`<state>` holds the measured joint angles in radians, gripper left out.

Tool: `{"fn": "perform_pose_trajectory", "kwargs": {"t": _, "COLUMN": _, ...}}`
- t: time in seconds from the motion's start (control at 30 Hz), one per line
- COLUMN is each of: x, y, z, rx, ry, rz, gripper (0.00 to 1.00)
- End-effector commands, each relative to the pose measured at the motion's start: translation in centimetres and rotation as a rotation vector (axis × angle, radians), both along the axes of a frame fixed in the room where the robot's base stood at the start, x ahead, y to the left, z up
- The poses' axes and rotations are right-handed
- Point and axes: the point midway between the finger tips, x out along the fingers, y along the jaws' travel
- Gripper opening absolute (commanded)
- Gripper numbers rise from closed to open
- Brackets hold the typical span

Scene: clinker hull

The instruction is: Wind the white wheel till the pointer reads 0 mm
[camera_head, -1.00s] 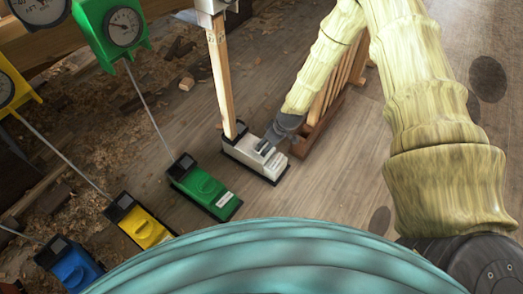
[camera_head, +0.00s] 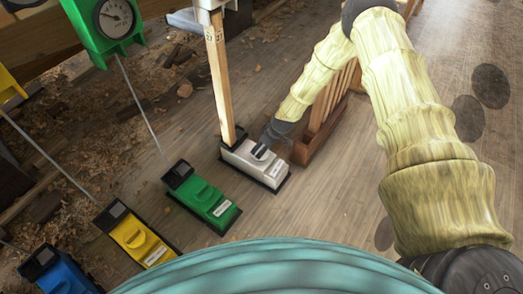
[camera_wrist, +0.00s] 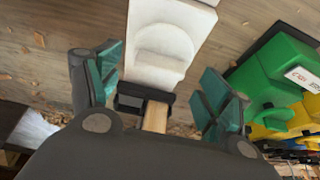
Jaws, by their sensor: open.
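In the wrist view the white wheel (camera_wrist: 164,46) is a half-round raised form on the white body. A wooden post (camera_head: 220,80) rises from the unit's far end to a white housing (camera_head: 206,4), cut off at the top edge; its scale and pointer cannot be read. My gripper (camera_wrist: 158,84) is open and empty, its green-padded fingers apart on either side of the unit's dark end and post. I cannot tell whether they touch anything.
A green unit (camera_head: 204,197), a yellow unit (camera_head: 140,240) and a blue unit (camera_head: 55,272) stand in a row to the left, with thin rods. A green dial (camera_head: 115,18) is top left. A slatted wooden rack (camera_head: 330,105) stands close right of the white unit.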

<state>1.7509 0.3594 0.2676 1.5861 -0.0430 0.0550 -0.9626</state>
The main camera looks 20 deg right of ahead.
Motion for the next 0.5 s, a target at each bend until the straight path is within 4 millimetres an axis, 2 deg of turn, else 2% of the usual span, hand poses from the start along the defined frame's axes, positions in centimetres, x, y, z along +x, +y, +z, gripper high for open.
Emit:
{"fn": "perform_pose_trajectory", "kwargs": {"t": 0.03, "x": 0.2, "y": 0.2, "z": -0.9, "rx": 0.0, "ry": 0.0, "rz": 0.0, "gripper": 0.79}}
{"fn": "perform_pose_trajectory", "kwargs": {"t": 0.2, "x": 0.6, "y": 0.5, "z": -2.0, "rx": 0.0, "ry": 0.0, "rz": 0.0, "gripper": 0.79}}
{"fn": "perform_pose_trajectory", "kwargs": {"t": 0.5, "x": 0.8, "y": 0.6, "z": -2.3, "rx": -0.001, "ry": -0.001, "rz": 0.0, "gripper": 0.79}}
